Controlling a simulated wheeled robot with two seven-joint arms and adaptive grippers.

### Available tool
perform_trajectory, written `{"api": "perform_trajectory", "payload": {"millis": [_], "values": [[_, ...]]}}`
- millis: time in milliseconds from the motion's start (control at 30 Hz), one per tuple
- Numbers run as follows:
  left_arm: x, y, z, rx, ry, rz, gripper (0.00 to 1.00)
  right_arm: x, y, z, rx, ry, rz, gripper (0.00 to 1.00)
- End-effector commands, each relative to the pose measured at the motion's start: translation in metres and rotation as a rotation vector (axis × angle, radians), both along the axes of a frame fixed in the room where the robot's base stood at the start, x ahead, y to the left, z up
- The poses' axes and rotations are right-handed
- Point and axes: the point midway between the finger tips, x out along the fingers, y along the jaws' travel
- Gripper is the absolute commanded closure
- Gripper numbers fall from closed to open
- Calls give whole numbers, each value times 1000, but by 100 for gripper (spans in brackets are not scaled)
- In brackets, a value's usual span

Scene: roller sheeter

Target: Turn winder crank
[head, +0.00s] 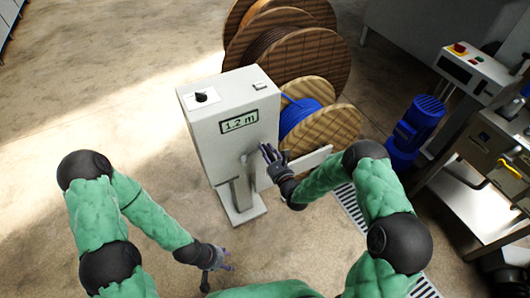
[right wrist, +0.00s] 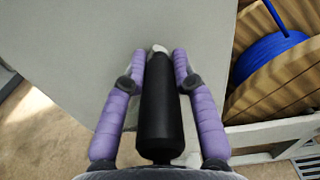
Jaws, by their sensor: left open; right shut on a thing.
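The winder (head: 203,135) is a grey upright cabinet in the middle of the head view. Its display (head: 239,121) reads 1.2 m. A grey crank arm (head: 251,160) shows low on its front. In the right wrist view, the black crank handle (right wrist: 158,115) lies between the purple fingers of my right gripper (right wrist: 160,58), which is shut on it. In the head view, my right gripper (head: 270,156) is close to the winder's front right edge and hides most of the handle. My left gripper (head: 226,263) is open and empty, low and left of the winder's foot.
A wooden spool of blue cable (head: 333,127) stands just right of the winder, with larger spools (head: 318,65) behind. A blue motor (head: 417,125) and a machine bench (head: 500,160) stand at the right. A floor grate (head: 353,205) lies nearby. The floor at left is clear.

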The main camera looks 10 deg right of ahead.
Motion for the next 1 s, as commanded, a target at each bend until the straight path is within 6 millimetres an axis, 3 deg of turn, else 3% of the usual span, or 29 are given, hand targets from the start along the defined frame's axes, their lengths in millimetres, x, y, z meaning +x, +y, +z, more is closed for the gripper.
{"api": "perform_trajectory", "payload": {"millis": [467,500,567,1000], "values": [[0,0,-1,0,0,0,48,-4,4,-5,14,14,12,100],[0,0,-1,0,0,0,48,-4,4,-5,14,14,12,61],[0,0,-1,0,0,0,48,-4,4,-5,14,14,12,48],[0,0,-1,0,0,0,48,-8,-1,-3,13,9,5,48]]}}
